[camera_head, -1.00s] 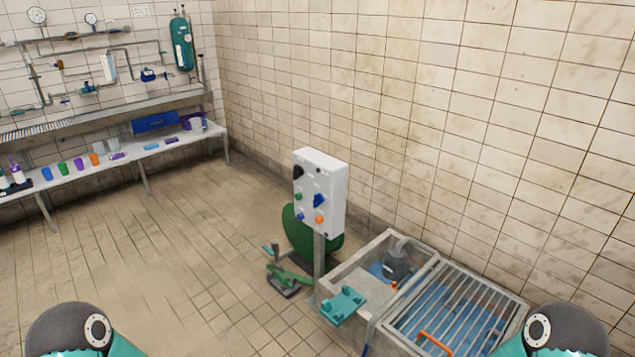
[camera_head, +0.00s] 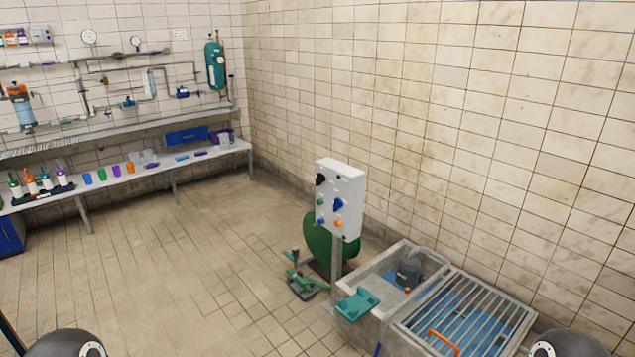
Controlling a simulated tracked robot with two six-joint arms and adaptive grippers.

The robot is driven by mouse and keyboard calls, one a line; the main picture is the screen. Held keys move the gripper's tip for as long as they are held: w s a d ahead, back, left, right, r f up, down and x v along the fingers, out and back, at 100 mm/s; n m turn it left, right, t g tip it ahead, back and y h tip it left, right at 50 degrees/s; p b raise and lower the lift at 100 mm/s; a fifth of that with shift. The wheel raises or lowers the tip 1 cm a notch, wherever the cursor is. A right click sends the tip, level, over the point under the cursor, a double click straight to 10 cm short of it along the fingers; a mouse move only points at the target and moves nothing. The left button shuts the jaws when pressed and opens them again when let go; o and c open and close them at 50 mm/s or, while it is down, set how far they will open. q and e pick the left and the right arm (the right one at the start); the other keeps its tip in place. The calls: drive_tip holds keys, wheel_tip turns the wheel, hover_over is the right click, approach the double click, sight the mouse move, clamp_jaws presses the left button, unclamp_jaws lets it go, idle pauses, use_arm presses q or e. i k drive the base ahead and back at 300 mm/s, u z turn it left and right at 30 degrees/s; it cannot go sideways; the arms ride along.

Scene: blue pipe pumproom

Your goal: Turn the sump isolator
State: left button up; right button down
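A white control box (camera_head: 343,198) stands on a post beside the sump. Its left-facing panel carries a black knob (camera_head: 320,180), a blue knob (camera_head: 338,204), and small green, blue and orange buttons. I cannot tell from here which of the knobs is the sump isolator. The sump (camera_head: 385,262) is a grey basin with a dark pump (camera_head: 408,271) in it. Only rounded dark parts of my two arms show at the bottom edge. Neither gripper is in view.
A metal grating (camera_head: 470,315) with an orange handle (camera_head: 443,342) covers the sump's right part. A teal bracket (camera_head: 358,304) sits at its front left corner. A green tool (camera_head: 302,283) lies on the floor. A bench (camera_head: 150,170) lines the back-left wall. The left floor is clear.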

sight(319, 177)
drive_tip(key=u, duration=0.05)
drive_tip(key=i, duration=0.9)
drive_tip(key=u, duration=0.25)
drive_tip(key=k, duration=1)
drive_tip(key=u, duration=1.1)
drive_tip(key=i, duration=2.75)
drive_tip(key=z, duration=1)
drive_tip(key=i, duration=1.2)
drive_tip(key=z, duration=0.9)
